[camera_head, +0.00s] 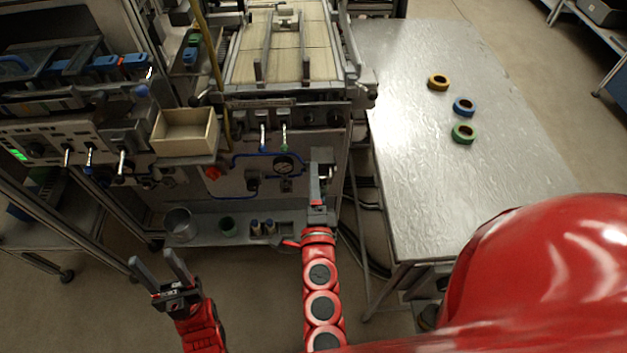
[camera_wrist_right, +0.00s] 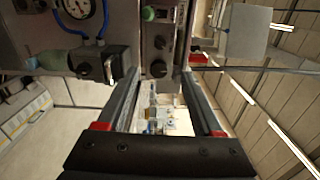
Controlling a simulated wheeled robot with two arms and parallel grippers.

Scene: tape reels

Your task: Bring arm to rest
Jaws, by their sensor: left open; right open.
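My left gripper (camera_head: 158,272) is at the lower left of the head view, its two fingers spread and empty, above the floor. My right gripper (camera_head: 315,182) is in the middle of the head view, in front of the machine's lower panel and left of the metal table. Its fingers overlap from this angle. In the right wrist view the right gripper (camera_wrist_right: 165,95) has its two fingers wide apart with nothing between them. A yellow tape reel (camera_head: 429,82), a blue tape reel (camera_head: 455,106) and a green tape reel (camera_head: 455,134) lie apart from the grippers on the table.
The metal table (camera_head: 430,195) is mostly bare around the reels. The machine (camera_head: 300,105) with knobs and a gauge (camera_head: 284,164) stands close ahead of my right gripper. An open beige box (camera_head: 184,146) sits on its left side. A lower shelf (camera_head: 205,236) holds small cups.

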